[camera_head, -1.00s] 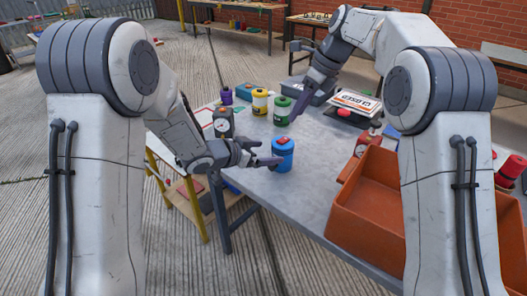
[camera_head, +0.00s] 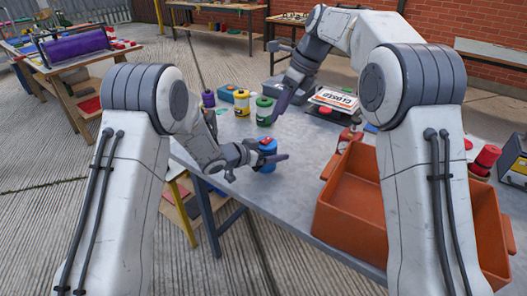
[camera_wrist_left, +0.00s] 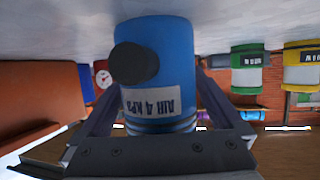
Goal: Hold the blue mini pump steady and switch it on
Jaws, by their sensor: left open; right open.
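The blue mini pump (camera_head: 268,166) stands upright on the grey table, with a red switch (camera_head: 266,141) on top. My left gripper (camera_head: 258,168) is open around the pump's side, one finger crossing in front of it. In the left wrist view, which is upside down, the pump (camera_wrist_left: 168,60) sits between the spread fingers. It shows a black round nozzle (camera_wrist_left: 134,62) and a label reading AIR 4 KPA. I cannot tell whether either finger touches it. My right gripper (camera_head: 281,106) is open and empty, pointing down beyond the pump, apart from it.
Green (camera_head: 264,111), yellow (camera_head: 242,103) and purple (camera_head: 208,98) pumps stand behind. An orange bin (camera_head: 350,218) fills the right front, with a CLOSED sign (camera_head: 335,99) behind. The table (camera_head: 290,200) is clear in front.

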